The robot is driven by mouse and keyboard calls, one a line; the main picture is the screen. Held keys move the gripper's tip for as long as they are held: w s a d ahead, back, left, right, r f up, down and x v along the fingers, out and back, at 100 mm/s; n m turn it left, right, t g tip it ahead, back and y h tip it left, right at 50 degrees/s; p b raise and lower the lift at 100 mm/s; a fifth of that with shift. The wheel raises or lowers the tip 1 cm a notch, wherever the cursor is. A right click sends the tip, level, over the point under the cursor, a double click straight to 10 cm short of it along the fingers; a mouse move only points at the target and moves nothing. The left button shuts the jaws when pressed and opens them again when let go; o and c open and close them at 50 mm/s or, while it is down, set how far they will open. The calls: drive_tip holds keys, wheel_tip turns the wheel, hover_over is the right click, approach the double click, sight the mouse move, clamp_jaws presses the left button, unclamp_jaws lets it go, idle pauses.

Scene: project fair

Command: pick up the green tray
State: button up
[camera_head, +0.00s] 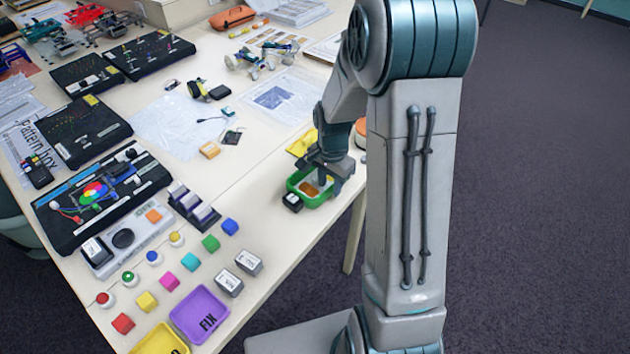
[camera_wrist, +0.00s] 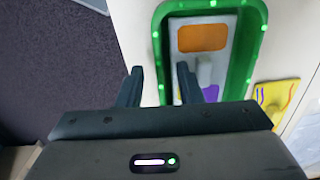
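The green tray (camera_head: 318,200) sits on the table near its right edge in the head view, with an orange piece inside. In the wrist view the green tray (camera_wrist: 256,35) shows at the top, holding a pale board (camera_wrist: 220,52) with an orange rectangle and a purple patch. My gripper (camera_head: 328,176) is over the tray in the head view. In the wrist view my gripper (camera_wrist: 160,75) is open, its two fingers apart with the tray's left wall between them. I cannot tell whether the fingers touch the wall.
A small black block (camera_head: 292,202) stands close by the tray's left side. A yellow item (camera_head: 303,143) lies behind it. Coloured cubes, a purple tray (camera_head: 199,314) and a yellow tray (camera_head: 160,341) are at the front. Clear table (camera_head: 262,185) lies left of the tray.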

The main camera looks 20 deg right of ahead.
drive_tip(key=shift+f, duration=0.2)
clamp_jaws()
drive_tip(key=shift+r, duration=0.15)
